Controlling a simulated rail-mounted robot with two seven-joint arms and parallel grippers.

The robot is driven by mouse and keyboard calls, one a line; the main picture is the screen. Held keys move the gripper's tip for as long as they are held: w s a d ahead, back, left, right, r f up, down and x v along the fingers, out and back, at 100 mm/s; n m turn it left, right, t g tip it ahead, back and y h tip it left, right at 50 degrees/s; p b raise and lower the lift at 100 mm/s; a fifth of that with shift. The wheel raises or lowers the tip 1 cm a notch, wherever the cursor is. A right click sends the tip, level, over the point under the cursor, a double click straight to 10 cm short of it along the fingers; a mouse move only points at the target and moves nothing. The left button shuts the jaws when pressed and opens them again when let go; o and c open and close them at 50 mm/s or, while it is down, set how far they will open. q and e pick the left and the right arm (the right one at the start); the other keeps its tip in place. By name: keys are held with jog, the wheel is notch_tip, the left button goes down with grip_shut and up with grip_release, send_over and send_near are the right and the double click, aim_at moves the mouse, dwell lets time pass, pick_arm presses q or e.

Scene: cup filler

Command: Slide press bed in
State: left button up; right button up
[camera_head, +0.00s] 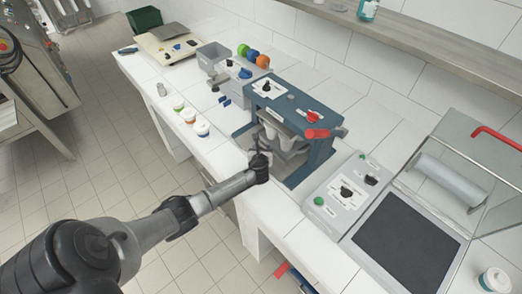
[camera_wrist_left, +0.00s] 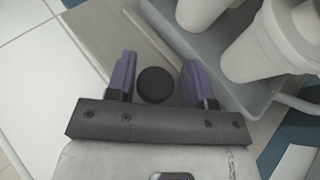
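The blue-framed press (camera_head: 290,108) stands on the white counter in the head view. Its grey press bed (camera_head: 290,146) sits low in the frame with white cups. In the left wrist view the grey bed (camera_wrist_left: 186,44) carries white cups (camera_wrist_left: 262,56). A round black knob (camera_wrist_left: 155,85) shows in front of the bed. My left gripper (camera_head: 258,157) is at the front of the press. In the left wrist view its purple fingers (camera_wrist_left: 157,82) are apart, one on each side of the knob, with a small gap visible. My right gripper is not in view.
A grey control box (camera_head: 341,193) and a machine with a dark plate (camera_head: 405,245) and raised clear lid stand right of the press. Several small cups (camera_head: 189,114) line the counter's front edge at left. A shelf (camera_head: 440,50) runs along the wall.

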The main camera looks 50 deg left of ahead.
pick_arm(q)
jog(key=shift+o, duration=0.7)
jog(key=shift+s, duration=0.1)
jog(key=shift+r, duration=0.1)
jog(key=shift+d+r, duration=0.1)
jog(key=shift+d, duration=0.05)
jog(key=p+v, duration=0.2)
jog(key=v, duration=1.1)
jog(key=shift+s+p, duration=0.25)
jog(key=shift+p, duration=0.15)
jog(key=shift+d, duration=0.2)
